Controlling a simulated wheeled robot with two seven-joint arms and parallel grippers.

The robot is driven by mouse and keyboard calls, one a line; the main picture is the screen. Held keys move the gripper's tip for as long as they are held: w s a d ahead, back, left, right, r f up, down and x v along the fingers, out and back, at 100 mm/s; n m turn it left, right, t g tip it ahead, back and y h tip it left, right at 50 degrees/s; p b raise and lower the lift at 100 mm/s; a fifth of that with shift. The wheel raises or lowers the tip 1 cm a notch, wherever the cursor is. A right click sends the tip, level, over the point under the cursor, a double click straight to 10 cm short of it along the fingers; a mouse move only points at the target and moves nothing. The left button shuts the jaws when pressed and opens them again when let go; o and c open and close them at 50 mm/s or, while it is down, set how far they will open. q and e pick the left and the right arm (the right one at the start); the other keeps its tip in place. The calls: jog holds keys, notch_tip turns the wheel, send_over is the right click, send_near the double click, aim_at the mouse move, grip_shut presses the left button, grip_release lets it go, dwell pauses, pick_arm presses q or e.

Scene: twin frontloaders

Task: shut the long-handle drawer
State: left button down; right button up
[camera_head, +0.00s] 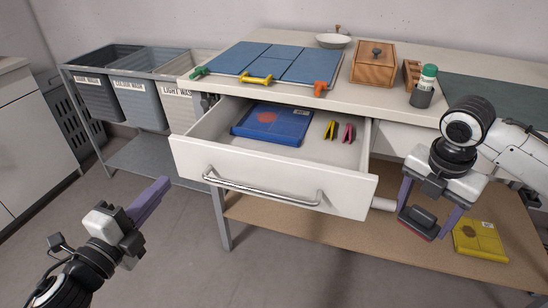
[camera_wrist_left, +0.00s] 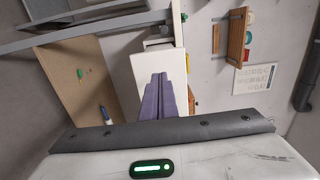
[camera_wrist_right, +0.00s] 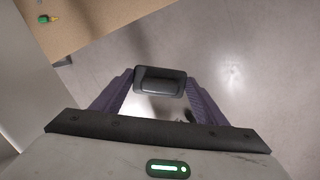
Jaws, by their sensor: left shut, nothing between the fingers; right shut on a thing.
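The long-handle drawer (camera_head: 270,173) is pulled open under the worktop, with a long silver bar handle (camera_head: 262,190) across its white front. Inside lie a blue flat pack (camera_head: 272,124) and two small pegs, a yellow one (camera_head: 331,129) and a pink one (camera_head: 348,133). My left gripper (camera_head: 165,184) is shut and empty, left of the drawer front and apart from it; its closed purple fingers show in the left wrist view (camera_wrist_left: 160,95). My right gripper (camera_head: 428,210) is right of the drawer, shut on a dark grey block-like thing (camera_wrist_right: 160,82).
On the worktop (camera_head: 225,88) are a blue mat with clamps (camera_head: 280,64), a wooden box (camera_head: 374,64), a green-capped bottle (camera_head: 424,86) and a white bowl (camera_head: 333,41). Laundry bins (camera_head: 141,103) stand left. A yellow pack (camera_head: 480,240) lies on the lower shelf. Floor before the drawer is clear.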

aim_at(184, 161)
pick_arm(q)
jog(key=x, duration=0.6)
jog(key=shift+w, duration=0.2)
jog(key=shift+w, duration=0.1)
